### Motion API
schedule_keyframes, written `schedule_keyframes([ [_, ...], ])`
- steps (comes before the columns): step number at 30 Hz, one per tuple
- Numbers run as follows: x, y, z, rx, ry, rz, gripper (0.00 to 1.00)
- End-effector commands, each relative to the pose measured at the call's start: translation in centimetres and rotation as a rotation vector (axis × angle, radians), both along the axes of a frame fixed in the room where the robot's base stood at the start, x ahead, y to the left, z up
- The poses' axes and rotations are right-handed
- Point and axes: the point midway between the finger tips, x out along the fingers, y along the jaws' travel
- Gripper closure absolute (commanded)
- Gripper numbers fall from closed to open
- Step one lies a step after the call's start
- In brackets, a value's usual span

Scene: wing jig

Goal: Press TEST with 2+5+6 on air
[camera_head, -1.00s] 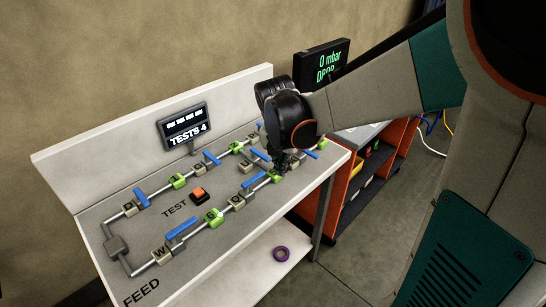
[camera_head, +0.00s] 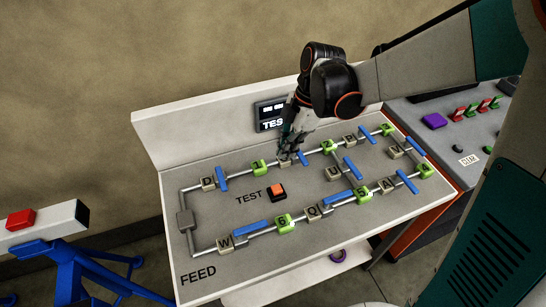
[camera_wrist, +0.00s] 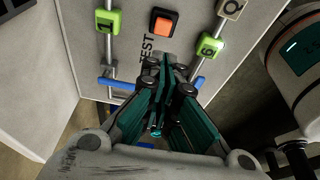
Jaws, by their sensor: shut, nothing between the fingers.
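Green blocks 1 (camera_head: 259,167), 6 (camera_head: 284,222) and 5 (camera_head: 362,193) sit on the pipes. The green block right of my gripper (camera_head: 328,147) is probably 2. The blue handles by W (camera_head: 250,228) and Q (camera_head: 337,199) lie along the front pipe. Those by D (camera_head: 222,179) and A (camera_head: 407,181) lie across it. My gripper (camera_head: 287,153) is shut and empty at the back pipe, right of block 1, hiding part of a beige block; contact is unclear.
The TESTS display (camera_head: 272,117) is partly hidden behind my gripper. Other blue handles (camera_head: 352,168) stand on the right of the board. A white beam on blue legs with a red block (camera_head: 20,218) stands left. A grey bench (camera_head: 455,150) stands right.

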Motion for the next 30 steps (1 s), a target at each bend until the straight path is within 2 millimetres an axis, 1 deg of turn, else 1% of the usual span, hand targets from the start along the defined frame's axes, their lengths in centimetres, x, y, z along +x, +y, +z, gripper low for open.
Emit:
schedule_keyframes([
  [1,-0.2,0.4,0.2,0.008,0.01,-0.007,1.0],
  [3,-0.3,0.7,0.2,0.013,0.017,-0.014,1.0],
  [11,-0.2,0.7,0.1,0.013,0.016,-0.015,1.0],
  [14,-0.2,0.7,-0.2,0.012,0.016,-0.014,1.0],
  [16,-0.3,0.9,-0.8,0.012,0.016,-0.014,1.0],
  [20,-0.4,1.4,-2.7,0.012,0.015,-0.013,1.0],
  [30,-0.9,3.2,-9.1,0.012,0.015,-0.012,1.0],
])
